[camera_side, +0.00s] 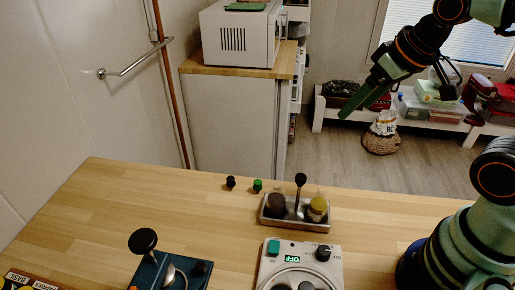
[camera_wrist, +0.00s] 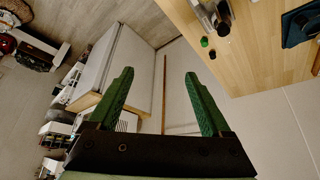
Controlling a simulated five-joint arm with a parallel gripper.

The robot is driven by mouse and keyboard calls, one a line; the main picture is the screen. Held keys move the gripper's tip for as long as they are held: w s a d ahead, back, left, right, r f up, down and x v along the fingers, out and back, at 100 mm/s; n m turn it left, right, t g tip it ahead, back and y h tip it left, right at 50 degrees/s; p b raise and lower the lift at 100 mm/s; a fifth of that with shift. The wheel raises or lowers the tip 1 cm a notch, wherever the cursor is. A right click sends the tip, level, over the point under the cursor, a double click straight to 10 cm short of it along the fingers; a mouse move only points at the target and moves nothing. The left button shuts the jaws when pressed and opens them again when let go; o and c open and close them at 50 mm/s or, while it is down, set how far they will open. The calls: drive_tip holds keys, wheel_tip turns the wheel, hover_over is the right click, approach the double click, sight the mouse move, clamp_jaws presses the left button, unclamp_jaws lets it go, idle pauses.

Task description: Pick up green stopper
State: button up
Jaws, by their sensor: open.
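The green stopper (camera_side: 257,186) is a small dark piece with a green top. It stands on the wooden counter (camera_side: 130,205) near its far edge, between a black stopper (camera_side: 230,182) and a metal tray (camera_side: 290,224). It also shows in the wrist view (camera_wrist: 204,42), at the top, well beyond my fingers. My gripper (camera_side: 362,100) is raised high at the upper right of the side view, far from the stopper. Its green fingers (camera_wrist: 158,95) are spread apart with nothing between them.
The metal tray holds jars and a black-knobbed upright piece. In front stand a white scale (camera_side: 300,262) and a dark blue device (camera_side: 170,272) with a black knob. A white cabinet (camera_side: 230,115) stands behind the counter. The left part of the counter is mostly clear.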

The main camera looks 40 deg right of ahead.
drive_tip(key=c, duration=0.7)
drive_tip(key=m+g, duration=0.6)
drive_tip(key=m, duration=1.2)
hover_over(258, 181)
drive_tip(key=f, duration=1.8)
drive_tip(key=shift+s+a+f, duration=0.15)
drive_tip(key=shift+a+f, duration=0.15)
drive_tip(key=shift+d+f, duration=0.15)
drive_tip(key=shift+f, duration=1.35)
drive_tip(key=shift+d+f, duration=0.1)
drive_tip(key=shift+f, duration=1.35)
